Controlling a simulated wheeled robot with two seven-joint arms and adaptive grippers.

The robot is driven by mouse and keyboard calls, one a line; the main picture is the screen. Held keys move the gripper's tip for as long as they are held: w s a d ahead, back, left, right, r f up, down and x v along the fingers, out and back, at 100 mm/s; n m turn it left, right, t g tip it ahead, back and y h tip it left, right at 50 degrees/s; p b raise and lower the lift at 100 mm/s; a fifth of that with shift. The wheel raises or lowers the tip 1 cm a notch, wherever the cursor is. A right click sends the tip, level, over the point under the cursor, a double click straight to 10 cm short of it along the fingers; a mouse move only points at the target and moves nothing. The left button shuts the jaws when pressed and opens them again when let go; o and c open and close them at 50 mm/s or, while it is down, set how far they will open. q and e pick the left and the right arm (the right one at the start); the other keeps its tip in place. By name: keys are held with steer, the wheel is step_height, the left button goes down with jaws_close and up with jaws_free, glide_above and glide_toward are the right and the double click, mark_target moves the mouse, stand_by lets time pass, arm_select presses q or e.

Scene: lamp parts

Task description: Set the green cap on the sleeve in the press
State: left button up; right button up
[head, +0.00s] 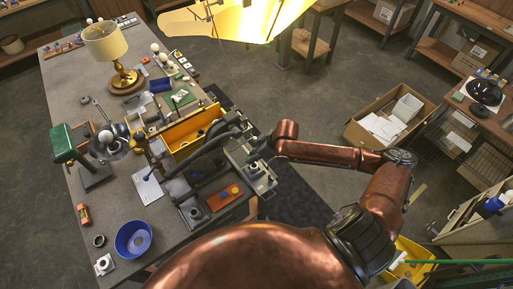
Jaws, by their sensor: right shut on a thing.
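My right gripper (256,153) is at the end of the copper arm, over the right edge of the workbench. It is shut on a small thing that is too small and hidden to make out. Just below it is a grey fixture (262,184) with a small round dark part on it. I cannot make out the green cap or the sleeve for certain. My left gripper is not in view.
A yellow bin (180,135) stands behind the machine. A cardboard box (370,108) with papers is on the floor to the right.

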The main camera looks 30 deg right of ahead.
steer(key=shift+n, duration=0.3)
steer(key=f+b, duration=0.1)
steer(key=d+f+b, duration=0.1)
steer(key=f+b, duration=0.3)
steer(key=shift+s+d+f, duration=0.1)
steer(key=shift+d, duration=0.25)
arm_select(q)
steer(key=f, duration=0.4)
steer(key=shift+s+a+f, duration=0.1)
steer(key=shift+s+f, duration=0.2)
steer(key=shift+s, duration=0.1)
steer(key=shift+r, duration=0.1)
arm_select(e)
steer(key=shift+f, duration=0.55)
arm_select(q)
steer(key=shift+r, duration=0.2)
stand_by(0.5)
arm_select(e)
steer(key=o, duration=0.9)
steer(key=shift+c, duration=0.2)
